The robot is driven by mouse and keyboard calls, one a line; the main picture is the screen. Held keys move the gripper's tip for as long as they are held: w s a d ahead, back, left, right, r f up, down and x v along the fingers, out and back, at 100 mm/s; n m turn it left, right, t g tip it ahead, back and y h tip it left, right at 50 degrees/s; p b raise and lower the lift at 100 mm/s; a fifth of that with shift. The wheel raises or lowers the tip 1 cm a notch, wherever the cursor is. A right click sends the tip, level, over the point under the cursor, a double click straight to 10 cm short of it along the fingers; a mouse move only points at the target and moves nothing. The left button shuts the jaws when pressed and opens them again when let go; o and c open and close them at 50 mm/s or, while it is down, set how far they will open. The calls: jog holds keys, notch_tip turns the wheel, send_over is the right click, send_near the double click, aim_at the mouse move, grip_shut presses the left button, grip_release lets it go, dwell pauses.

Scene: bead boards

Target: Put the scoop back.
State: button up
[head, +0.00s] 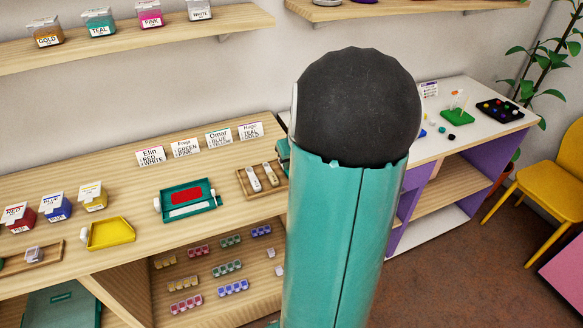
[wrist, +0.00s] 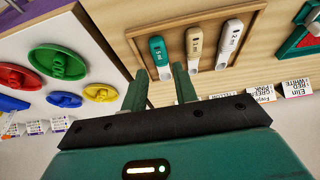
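A teal tray (head: 214,203) with a red inset and a yellow tray (head: 127,232) lie left on the bench. Name cards (head: 184,148) stand behind. A white table (head: 470,142) with small coloured pieces is at right. Bench surface between the trays is clear.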

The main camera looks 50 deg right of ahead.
jog(key=v, duration=0.7)
jog(key=w+a+r+n, duration=0.2)
jog(key=a+r, duration=0.1)
jog(key=a, duration=0.8)
jog(key=w+a+r+n, duration=0.1)
jog(key=w+a+r, duration=0.15)
jog(key=a, duration=0.75)
jog(key=s+a+r+n+y, duration=0.1)
jog(key=s+a, duration=0.3)
jog(key=a, duration=0.5)
jog(key=s+a+n+t+y, duration=0.1)
jog(key=s+a, duration=0.3)
jog(key=a, duration=0.5)
jog(key=shift+r+n+t, duration=0.3)
jog(key=shift+r+n, duration=0.05)
jog(key=shift+n, duration=0.15)
